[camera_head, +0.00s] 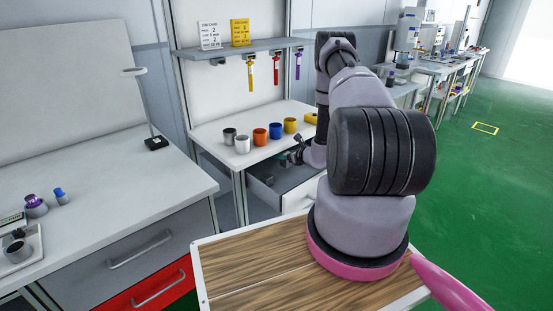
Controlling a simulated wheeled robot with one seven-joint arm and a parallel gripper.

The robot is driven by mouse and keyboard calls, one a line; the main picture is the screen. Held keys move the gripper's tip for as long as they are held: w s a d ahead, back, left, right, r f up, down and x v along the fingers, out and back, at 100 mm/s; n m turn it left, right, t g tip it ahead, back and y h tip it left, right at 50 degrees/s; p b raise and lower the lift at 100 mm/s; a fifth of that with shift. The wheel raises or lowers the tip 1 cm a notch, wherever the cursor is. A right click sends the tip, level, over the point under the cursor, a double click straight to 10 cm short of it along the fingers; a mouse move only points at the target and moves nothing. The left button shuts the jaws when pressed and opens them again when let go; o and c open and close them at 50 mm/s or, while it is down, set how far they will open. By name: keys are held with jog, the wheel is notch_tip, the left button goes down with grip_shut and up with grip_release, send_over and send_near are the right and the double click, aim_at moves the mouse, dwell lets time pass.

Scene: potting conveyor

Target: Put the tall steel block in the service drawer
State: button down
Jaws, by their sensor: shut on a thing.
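The service drawer (297,201) stands pulled open under the middle bench, with a white front and a grey inside. My gripper (284,158) is low over the back of the open drawer, just under the bench's front edge. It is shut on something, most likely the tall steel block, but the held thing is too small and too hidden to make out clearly. A small dark grey thing (266,180) shows inside the drawer, below and left of my gripper. I cannot tell whether it touches my gripper. My arm hides the right part of the drawer.
Several coloured cups (260,136) stand on the middle bench (215,130), above the drawer. A shelf (240,48) with cards and hanging tags is behind. Green floor (470,190) is open at right.

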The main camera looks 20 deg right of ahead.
jog(key=x, duration=0.4)
jog(key=shift+s+f, duration=0.15)
jog(key=shift+f, duration=0.2)
jog(key=shift+w+f, duration=0.3)
jog(key=shift+f, duration=0.2)
jog(key=shift+c, duration=1.6)
grip_release()
jog(key=shift+r, duration=0.1)
